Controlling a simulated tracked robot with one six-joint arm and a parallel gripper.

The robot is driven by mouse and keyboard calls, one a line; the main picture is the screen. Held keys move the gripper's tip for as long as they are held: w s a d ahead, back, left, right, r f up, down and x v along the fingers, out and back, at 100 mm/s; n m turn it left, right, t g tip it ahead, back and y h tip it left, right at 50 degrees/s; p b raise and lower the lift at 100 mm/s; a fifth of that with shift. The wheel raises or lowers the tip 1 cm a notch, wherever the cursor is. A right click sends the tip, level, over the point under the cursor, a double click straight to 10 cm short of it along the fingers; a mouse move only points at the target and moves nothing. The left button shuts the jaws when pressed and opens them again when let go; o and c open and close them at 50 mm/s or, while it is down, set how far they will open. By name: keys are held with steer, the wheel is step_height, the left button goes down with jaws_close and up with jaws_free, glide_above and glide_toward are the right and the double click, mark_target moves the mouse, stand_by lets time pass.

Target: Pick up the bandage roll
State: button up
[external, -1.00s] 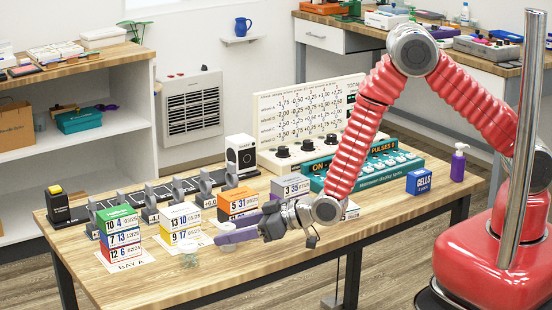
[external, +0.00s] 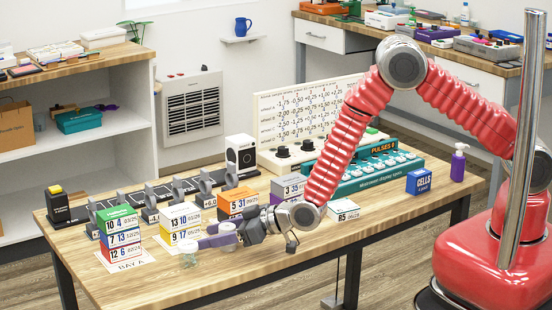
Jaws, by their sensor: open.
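A small pale round thing (external: 227,228), likely the bandage roll, shows on the table at my gripper's fingers. It is partly hidden, and I cannot tell whether it lies between the fingers or just behind them. My gripper (external: 212,237) has purple fingers, is open, and reaches left, low over the front middle of the table. The near finger passes in front of the pale thing. I see no grip on it.
A small clear or pale object (external: 188,259) stands left of the fingertips. Stacked numbered boxes (external: 180,222) stand close behind, with another stack (external: 119,233) further left. An orange numbered box (external: 238,203) is behind my gripper. The table's front strip is mostly clear.

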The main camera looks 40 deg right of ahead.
steer(key=shift+c, duration=0.5)
steer(key=c, duration=1)
steer(key=shift+r, duration=0.1)
steer(key=shift+r, duration=4.95)
